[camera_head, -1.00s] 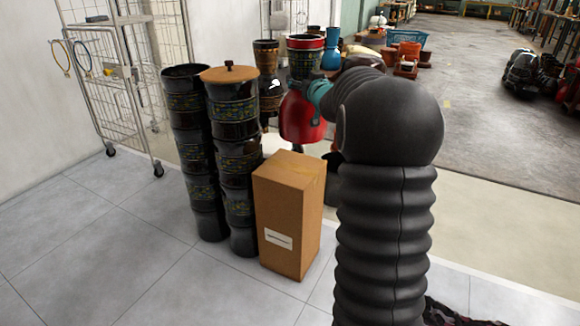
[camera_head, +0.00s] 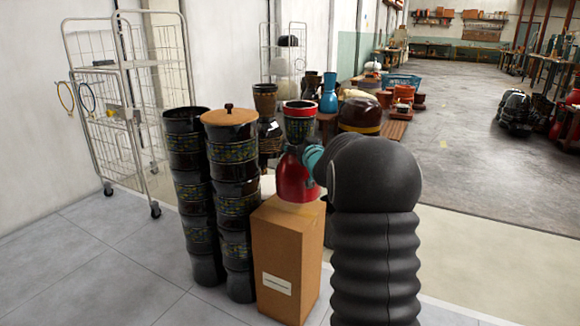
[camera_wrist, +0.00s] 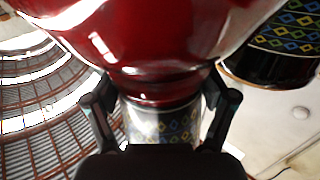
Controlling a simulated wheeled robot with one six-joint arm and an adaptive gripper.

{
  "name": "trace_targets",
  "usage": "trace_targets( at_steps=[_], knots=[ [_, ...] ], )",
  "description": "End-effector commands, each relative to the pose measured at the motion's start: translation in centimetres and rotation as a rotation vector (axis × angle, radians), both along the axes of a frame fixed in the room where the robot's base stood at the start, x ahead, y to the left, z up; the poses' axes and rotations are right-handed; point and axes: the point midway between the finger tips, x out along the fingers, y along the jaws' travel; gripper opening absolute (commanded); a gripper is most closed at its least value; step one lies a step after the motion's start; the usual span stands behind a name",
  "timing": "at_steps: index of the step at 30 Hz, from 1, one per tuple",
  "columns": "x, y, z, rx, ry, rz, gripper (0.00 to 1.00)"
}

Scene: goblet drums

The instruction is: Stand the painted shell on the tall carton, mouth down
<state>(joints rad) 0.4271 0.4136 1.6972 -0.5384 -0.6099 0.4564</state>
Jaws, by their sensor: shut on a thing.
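The painted shell (camera_head: 296,178) is a glossy red goblet drum with a patterned, red-rimmed narrower end. It is upright with its wide red bowl down and its narrower end up. My gripper (camera_wrist: 160,95) is shut around its narrow waist; in the wrist view the red bowl (camera_wrist: 150,35) fills the top and the patterned stem (camera_wrist: 160,122) lies between the fingers. The tall carton (camera_head: 285,265) is brown cardboard with a white label. The shell's lower edge overlaps the carton's top in the head view; I cannot tell whether they touch.
Two dark banded drum stacks stand close left of the carton, one open-topped (camera_head: 188,195) and one with a wooden lid (camera_head: 232,195). A wire cage trolley (camera_head: 125,110) stands at the left wall. More drums and pots stand behind. The grey floor at front left is clear.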

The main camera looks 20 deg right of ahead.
Motion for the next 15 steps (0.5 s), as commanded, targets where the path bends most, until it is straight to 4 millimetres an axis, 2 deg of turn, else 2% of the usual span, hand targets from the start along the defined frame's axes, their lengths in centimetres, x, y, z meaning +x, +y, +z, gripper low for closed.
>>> trace_targets(
  at_steps=[3,6,15],
  knots=[
    [0.5,1.9,-0.9,0.0,-0.005,0.003,0.14],
    [0.7,2.8,-1.4,-0.002,-0.006,0.002,0.14],
    [0.8,3.4,-2.6,-0.002,-0.005,0.001,0.14]
  ],
)
